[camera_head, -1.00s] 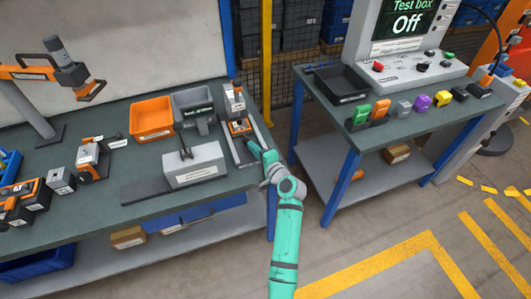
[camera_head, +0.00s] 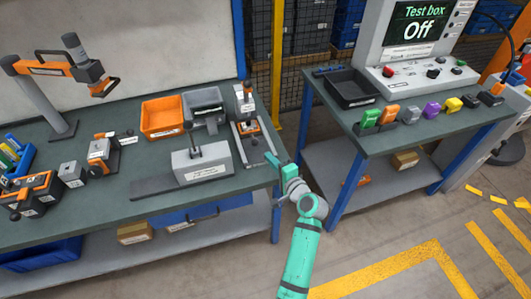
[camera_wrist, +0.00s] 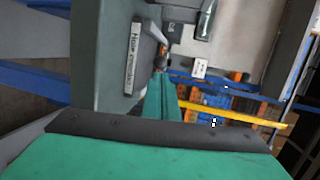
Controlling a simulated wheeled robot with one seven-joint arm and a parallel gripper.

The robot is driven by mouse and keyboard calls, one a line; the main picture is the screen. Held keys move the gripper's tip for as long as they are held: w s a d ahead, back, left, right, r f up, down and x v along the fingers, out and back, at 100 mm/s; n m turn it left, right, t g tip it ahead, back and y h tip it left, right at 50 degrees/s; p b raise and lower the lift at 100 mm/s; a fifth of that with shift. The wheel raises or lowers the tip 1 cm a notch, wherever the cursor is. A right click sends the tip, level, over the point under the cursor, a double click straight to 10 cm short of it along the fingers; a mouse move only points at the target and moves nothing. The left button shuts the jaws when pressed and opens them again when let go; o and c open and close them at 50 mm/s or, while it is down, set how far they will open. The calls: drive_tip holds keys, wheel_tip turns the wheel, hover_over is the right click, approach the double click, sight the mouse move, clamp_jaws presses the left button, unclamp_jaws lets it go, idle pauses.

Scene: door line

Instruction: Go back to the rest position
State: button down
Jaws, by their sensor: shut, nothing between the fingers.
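My gripper (camera_head: 272,161) is at the end of my green arm, by the right end of the left workbench (camera_head: 110,222), near the gap between the two benches. Its fingers are shut and hold nothing. In the wrist view the green fingers (camera_wrist: 161,98) point away together, beside a grey block with a label (camera_wrist: 128,60).
An orange-and-grey fixture (camera_head: 246,122) stands at the left bench's right end, left of my gripper. A grey block fixture (camera_head: 203,168) and an orange bin (camera_head: 162,116) are farther left. Open floor lies in front.

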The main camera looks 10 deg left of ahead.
drive_tip(key=v, duration=0.6)
drive_tip(key=s+f+n+h, duration=0.1)
drive_tip(key=s+f+h, duration=0.1)
drive_tip(key=s+f, duration=0.45)
drive_tip(key=s+d+f+h, duration=0.1)
drive_tip(key=s+f+h, duration=0.2)
drive_tip(key=s, duration=0.6)
drive_tip(key=s+f+n+h, duration=0.1)
drive_tip(key=s+f+h, duration=0.1)
drive_tip(key=s+f, duration=0.45)
drive_tip(key=s+r+n+t+h, duration=0.1)
drive_tip(key=s+r+n, duration=0.3)
drive_tip(key=s+r, duration=0.3)
drive_tip(key=s+r+n+t, duration=0.1)
drive_tip(key=s+r+n, duration=0.4)
drive_tip(key=s, duration=1.1)
wheel_tip(320, 180, up, 3)
drive_tip(key=shift+s+f+h, duration=0.1)
drive_tip(key=shift+s+h, duration=0.1)
drive_tip(key=shift+h, duration=0.2)
